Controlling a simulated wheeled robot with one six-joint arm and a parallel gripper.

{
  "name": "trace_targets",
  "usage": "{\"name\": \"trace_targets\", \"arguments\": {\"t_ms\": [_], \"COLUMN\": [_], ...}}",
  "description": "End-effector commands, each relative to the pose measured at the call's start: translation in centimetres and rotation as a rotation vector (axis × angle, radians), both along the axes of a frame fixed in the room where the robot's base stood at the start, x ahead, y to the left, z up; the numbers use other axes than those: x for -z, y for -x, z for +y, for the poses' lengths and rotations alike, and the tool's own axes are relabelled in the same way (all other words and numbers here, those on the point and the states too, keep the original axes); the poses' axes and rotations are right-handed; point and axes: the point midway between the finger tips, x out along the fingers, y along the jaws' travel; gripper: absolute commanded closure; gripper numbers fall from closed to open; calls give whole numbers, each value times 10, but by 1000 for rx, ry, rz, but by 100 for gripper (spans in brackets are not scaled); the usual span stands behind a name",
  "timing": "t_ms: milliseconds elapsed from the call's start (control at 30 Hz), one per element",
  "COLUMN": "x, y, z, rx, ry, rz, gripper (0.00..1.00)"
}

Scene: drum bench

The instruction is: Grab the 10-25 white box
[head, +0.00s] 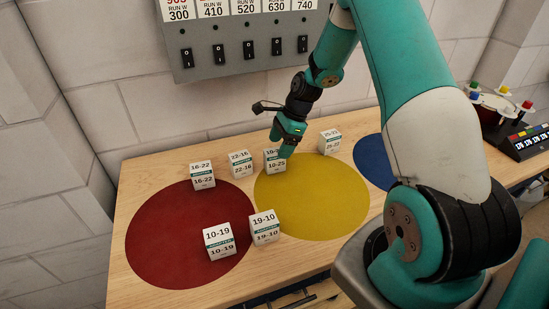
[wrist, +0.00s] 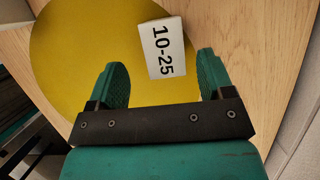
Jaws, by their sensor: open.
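The white 10-25 box (head: 274,164) stands on the wooden bench at the back left edge of the yellow circle, partly hidden by my gripper in the head view. In the wrist view the 10-25 box (wrist: 164,47) shows its labelled top, turned a little. My gripper (head: 284,150) is right over or beside the box. In the wrist view my gripper (wrist: 160,75) is open, with its two green fingers apart. The box lies ahead of the gap between them, nearer the right finger. Nothing is held.
Box 22-16 (head: 241,164) stands close on the left, and another white box (head: 330,142) stands to the right. Boxes 16-22 (head: 202,177), 10-19 (head: 219,242) and 19-10 (head: 264,228) stand around the red circle (head: 150,235). The yellow circle (head: 320,200) is mostly clear. A grey switch panel (head: 235,60) hangs behind.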

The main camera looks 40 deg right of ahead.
Motion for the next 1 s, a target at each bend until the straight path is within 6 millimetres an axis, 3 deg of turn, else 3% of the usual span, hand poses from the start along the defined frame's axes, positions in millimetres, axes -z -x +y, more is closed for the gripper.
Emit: {"name": "trace_targets", "arguments": {"t_ms": [233, 500, 767, 833, 1000], "x": [16, 50, 56, 56, 56], "y": [-4, -11, -12, -12, -12], "z": [7, 20, 21, 21, 21], "rx": [-1, -1, 0, -1, -1], "ry": [0, 1, 2, 1, 1], "rz": [1, 1, -2, -1, -1], "gripper": [26, 26, 26, 35, 74]}}
